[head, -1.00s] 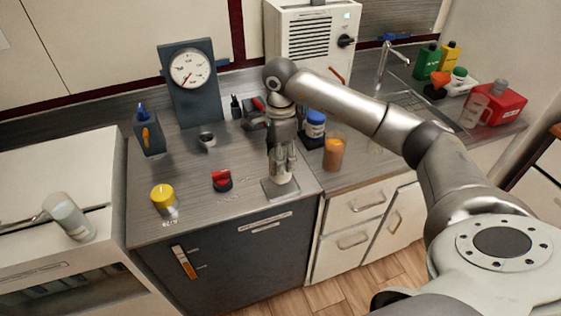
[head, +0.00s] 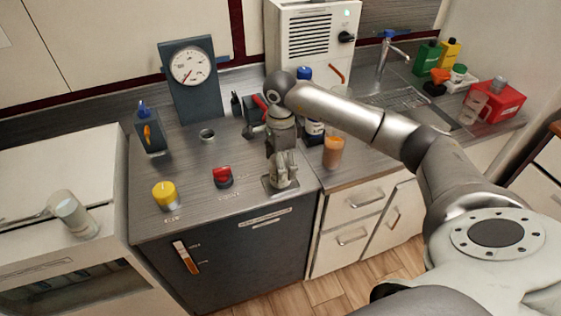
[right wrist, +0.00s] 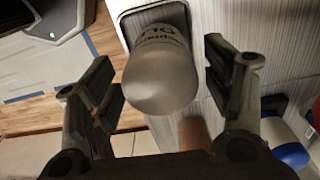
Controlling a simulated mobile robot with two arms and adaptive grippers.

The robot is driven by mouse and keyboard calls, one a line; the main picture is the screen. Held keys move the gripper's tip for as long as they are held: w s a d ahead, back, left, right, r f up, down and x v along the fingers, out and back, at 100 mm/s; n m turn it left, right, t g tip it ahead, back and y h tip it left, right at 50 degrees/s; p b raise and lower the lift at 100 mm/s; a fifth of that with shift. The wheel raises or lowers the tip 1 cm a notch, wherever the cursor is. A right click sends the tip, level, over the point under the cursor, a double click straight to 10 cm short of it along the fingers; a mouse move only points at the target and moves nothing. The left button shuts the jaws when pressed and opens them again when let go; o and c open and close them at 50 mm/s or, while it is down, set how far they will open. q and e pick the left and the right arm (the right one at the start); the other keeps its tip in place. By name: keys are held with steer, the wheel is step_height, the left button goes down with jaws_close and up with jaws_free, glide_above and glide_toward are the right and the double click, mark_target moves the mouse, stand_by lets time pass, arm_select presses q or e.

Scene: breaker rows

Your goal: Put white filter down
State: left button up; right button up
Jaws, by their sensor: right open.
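A pale grey-white filter (right wrist: 162,75) with dark lettering stands between my right gripper's fingers in the right wrist view. It is over a small framed pad, which shows in the head view as a metal pad (head: 270,187) at the counter's front edge. My right gripper (head: 284,178) is low over this pad. In the right wrist view the fingers (right wrist: 165,85) are spread, with a gap on each side of the filter. The fingers partly hide the filter in the head view. My left gripper is not in view.
A red button (head: 222,175) and a yellow knob (head: 164,193) sit left of the pad. A pale cylinder (head: 73,215) rests on the white machine at left.

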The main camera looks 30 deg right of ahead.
steer(key=shift+r, duration=0.15)
steer(key=shift+w+r, duration=0.1)
steer(key=shift+r, duration=0.2)
step_height(320, 180, up, 11)
steer(key=b, duration=0.2)
steer(key=shift+r+b, duration=0.2)
steer(key=shift+b, duration=0.15)
